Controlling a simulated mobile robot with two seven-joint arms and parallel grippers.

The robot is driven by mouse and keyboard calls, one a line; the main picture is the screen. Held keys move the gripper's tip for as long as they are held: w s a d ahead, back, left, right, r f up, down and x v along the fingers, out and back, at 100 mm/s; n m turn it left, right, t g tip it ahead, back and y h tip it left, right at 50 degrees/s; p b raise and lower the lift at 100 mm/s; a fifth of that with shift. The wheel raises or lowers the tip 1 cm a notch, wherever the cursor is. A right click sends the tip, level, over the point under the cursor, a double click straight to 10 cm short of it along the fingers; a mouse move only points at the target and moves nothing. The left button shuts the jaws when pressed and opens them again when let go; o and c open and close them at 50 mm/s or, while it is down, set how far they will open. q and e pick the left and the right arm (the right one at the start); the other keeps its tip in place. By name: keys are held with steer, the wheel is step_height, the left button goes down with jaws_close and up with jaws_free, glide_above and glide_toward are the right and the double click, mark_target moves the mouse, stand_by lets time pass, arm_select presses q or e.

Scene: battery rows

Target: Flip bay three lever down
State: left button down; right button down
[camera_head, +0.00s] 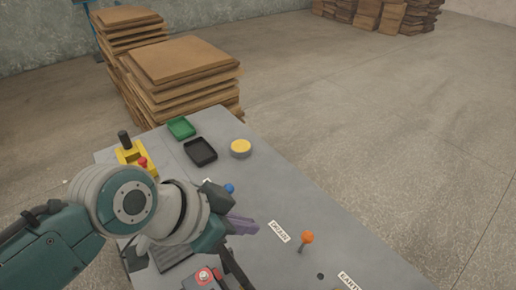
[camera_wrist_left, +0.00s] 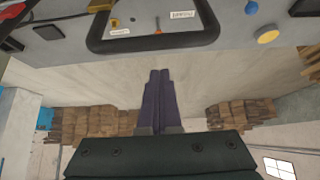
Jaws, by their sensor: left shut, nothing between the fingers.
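A lever with an orange ball knob (camera_head: 307,238) stands on the grey panel (camera_head: 290,200), beside a white label. A blue knob (camera_head: 229,188) shows partly behind my left wrist, and a red knob (camera_head: 142,162) stands by a yellow bracket. I cannot tell which lever is bay three; the labels are too small to read surely. My left gripper (camera_head: 243,225) has its purple fingers shut and empty, above the panel and left of the orange knob, apart from it. The closed fingers also show in the left wrist view (camera_wrist_left: 158,100). My right gripper is not in view.
A black tray (camera_head: 201,152), a green tray (camera_head: 181,128) and a yellow round button (camera_head: 240,147) sit toward the panel's far end. A red button (camera_head: 204,275) is near the front. Stacked brown boards (camera_head: 185,60) stand behind. The floor to the right is clear.

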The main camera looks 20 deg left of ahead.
arm_select(q)
steer(key=s+a+p, duration=0.2)
steer(key=s, duration=0.1)
steer(key=shift+a+f+p, duration=0.1)
steer(key=shift+a+p, duration=0.1)
steer(key=shift+p, duration=0.1)
